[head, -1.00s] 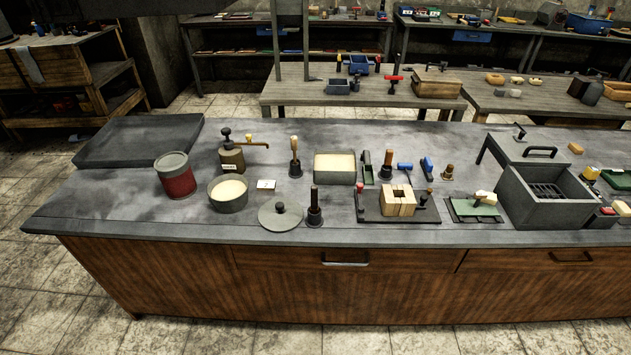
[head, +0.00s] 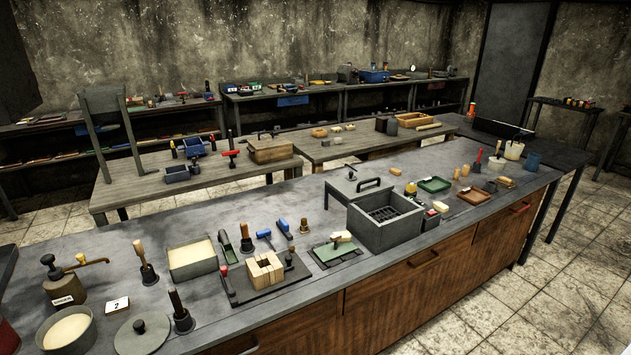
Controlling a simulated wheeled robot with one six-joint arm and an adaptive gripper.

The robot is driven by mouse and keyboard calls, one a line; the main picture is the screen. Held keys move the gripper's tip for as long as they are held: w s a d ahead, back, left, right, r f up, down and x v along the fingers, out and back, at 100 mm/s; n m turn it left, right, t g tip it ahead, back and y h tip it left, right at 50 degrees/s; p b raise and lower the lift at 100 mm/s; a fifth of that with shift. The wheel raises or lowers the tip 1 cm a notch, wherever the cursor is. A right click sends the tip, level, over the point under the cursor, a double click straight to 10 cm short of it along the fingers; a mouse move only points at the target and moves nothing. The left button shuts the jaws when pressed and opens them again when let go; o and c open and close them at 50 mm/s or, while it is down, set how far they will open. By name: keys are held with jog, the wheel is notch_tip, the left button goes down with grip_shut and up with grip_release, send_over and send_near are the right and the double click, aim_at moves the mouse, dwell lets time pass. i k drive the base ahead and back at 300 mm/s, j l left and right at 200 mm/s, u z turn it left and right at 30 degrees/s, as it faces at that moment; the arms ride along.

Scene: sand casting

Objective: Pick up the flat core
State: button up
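I cannot tell for sure which thing is the flat core. Several small tan, core-like blocks lie on the back table, among them a rounded one (head: 319,132) and a flatter pale one (head: 351,127). On the near bench, a pale block (head: 341,237) rests on a green plate (head: 335,251), and a small tan block (head: 505,181) lies toward the far right end. My gripper is not in view.
The long grey bench (head: 400,264) is crowded with tools, a sand-filled box (head: 192,259), a blocky wooden core box (head: 265,270) and a grey open bin (head: 385,222). The tiled floor (head: 545,300) at right is clear.

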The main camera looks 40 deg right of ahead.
aim_at(439, 206)
jog(key=z, duration=1.65)
